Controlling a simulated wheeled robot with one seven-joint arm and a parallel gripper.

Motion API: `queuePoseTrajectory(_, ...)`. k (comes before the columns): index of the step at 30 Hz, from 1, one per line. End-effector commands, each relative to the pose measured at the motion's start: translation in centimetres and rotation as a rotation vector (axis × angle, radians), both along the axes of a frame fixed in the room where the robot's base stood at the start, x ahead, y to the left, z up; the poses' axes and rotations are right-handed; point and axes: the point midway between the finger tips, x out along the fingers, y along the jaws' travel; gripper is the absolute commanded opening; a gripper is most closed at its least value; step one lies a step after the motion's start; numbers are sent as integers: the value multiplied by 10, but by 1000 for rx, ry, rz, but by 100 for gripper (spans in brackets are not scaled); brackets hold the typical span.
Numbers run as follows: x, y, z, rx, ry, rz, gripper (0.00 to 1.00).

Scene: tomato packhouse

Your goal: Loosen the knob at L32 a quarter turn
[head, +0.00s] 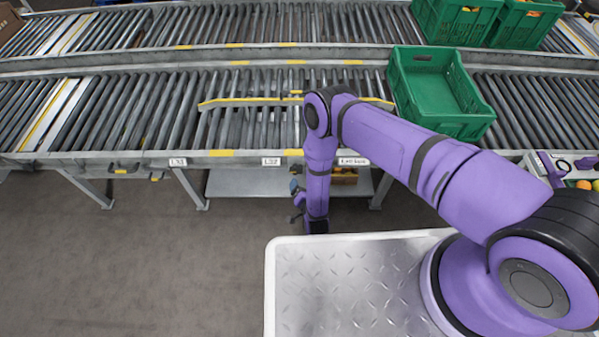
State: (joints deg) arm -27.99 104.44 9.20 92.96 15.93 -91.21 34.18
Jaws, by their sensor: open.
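The L32 label (271,161) is a small white plate on the front rail of the near roller conveyor. I cannot make out a knob beside it; my purple arm covers the part of the rail just to its right. My gripper (295,203) hangs at the lower end of the arm, below and to the right of the label and in front of the conveyor's lower shelf. It is small and partly hidden by the wrist. Its jaws are open, and I see nothing held between them.
The L31 label (177,162) is further left, with a dark handle-like fitting (123,169) under the rail. A yellow guide bar (240,101) crosses the rollers. An empty green crate (468,127) sits on the conveyor at right. Grey floor (130,260) is clear at left.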

Motion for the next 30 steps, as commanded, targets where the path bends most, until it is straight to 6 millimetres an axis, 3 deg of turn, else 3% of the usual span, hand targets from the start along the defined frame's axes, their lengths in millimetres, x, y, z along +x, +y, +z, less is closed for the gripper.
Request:
queuePoseTrajectory(16, 80, 17, -26, 0, -2, 0, 84)
queuePoseTrajectory(21, 93, 19, -30, 0, -1, -1, 84)
queuePoseTrajectory(30, 97, 20, -31, 0, 0, 0, 84)
